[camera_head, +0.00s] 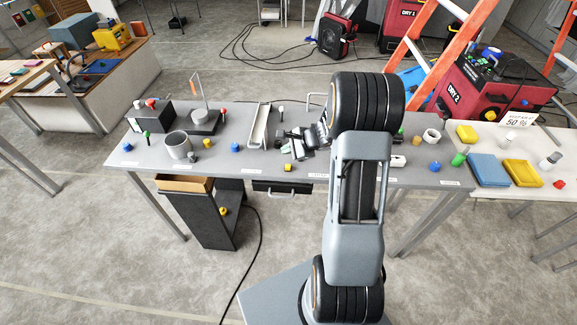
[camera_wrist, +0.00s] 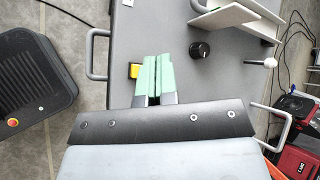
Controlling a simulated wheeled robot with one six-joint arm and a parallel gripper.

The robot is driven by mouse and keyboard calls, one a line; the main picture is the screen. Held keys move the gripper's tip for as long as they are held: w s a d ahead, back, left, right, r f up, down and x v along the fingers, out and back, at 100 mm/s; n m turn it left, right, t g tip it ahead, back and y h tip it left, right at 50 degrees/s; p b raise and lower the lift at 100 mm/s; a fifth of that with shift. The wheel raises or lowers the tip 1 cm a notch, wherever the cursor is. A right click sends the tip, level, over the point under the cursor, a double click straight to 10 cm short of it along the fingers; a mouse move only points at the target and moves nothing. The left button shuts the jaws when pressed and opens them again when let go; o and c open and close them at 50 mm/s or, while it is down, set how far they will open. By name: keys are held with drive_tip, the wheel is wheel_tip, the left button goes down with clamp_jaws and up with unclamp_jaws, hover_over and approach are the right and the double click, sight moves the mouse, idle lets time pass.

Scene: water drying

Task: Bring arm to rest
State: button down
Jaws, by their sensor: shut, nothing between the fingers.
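My arm reaches up and over the long grey table (camera_head: 220,160) in the head view.
A pale tray (camera_head: 260,127) lies left of my gripper. A grey mug (camera_head: 178,146) and a blue knob (camera_head: 235,147) stand farther left. A white table (camera_head: 530,190) with a blue box (camera_head: 489,170) adjoins on the right. An orange ladder (camera_head: 420,55) and red dryers (camera_head: 480,88) stand behind.

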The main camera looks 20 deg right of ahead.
idle(0.3)
drive_tip(key=s+a+r+n+g+h, duration=0.1)
drive_tip(key=s+a+r+n+g, duration=0.15)
drive_tip(key=s+n, duration=0.3)
drive_tip(key=s+a+r+n+g+h, duration=0.1)
drive_tip(key=s+a+r+n+g, duration=0.2)
drive_tip(key=s, duration=0.4)
drive_tip(key=s+a+r+n+t+h, duration=0.3)
drive_tip(key=s+a+r+n+h, duration=0.1)
drive_tip(key=s+r+n, duration=0.5)
wheel_tip(320, 180, up, 3)
drive_tip(key=shift+a+f+n, duration=0.2)
drive_tip(key=shift+a+n, duration=0.15)
drive_tip(key=shift+n, duration=0.2)
drive_tip(key=shift+s, duration=0.1)
